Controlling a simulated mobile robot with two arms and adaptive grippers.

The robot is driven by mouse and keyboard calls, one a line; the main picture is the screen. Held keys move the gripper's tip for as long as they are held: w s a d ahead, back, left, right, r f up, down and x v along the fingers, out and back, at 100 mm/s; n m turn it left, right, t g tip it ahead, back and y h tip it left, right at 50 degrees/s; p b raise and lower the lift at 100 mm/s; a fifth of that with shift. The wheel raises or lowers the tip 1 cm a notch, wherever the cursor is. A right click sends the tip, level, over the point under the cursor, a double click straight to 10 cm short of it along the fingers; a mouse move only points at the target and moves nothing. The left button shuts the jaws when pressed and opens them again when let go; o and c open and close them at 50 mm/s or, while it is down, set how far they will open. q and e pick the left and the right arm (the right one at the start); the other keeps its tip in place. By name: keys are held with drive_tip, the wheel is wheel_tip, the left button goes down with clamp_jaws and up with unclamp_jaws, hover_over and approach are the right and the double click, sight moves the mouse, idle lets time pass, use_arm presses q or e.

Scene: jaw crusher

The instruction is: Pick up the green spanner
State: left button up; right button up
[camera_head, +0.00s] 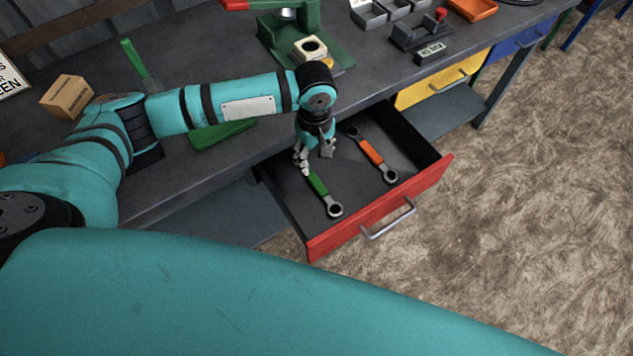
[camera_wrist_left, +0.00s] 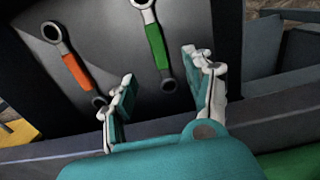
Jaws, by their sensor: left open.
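The green spanner (camera_head: 319,187) lies in the open red-fronted drawer (camera_head: 350,222), with its ring end toward the drawer front. In the left wrist view the green spanner (camera_wrist_left: 156,44) lies ahead of the gap between the fingers, its near end close to the fingertips. My left gripper (camera_head: 314,160) is open and empty at the back part of the drawer, above the spanner's rear end, which it partly hides. It also shows in the left wrist view (camera_wrist_left: 158,88) with its fingers apart. My right gripper is not in view.
An orange-handled spanner (camera_head: 371,153) lies in the same drawer, to the right; it also shows in the left wrist view (camera_wrist_left: 76,72). The workbench (camera_head: 225,60) edge runs behind my gripper. A green press (camera_head: 305,45) stands on the bench. A yellow drawer (camera_head: 443,80) is shut.

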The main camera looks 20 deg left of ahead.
use_arm(q)
hover_over(318, 184)
drive_tip(key=f, duration=0.6)
drive_tip(key=shift+w+a+f, duration=0.1)
drive_tip(key=shift+a+f, duration=0.25)
drive_tip(key=shift+d+f, duration=0.2)
drive_tip(key=shift+f, duration=1.15)
drive_tip(key=shift+d+f, duration=0.15)
drive_tip(key=shift+f, duration=1.2)
drive_tip(key=shift+c, duration=0.4)
clamp_jaws()
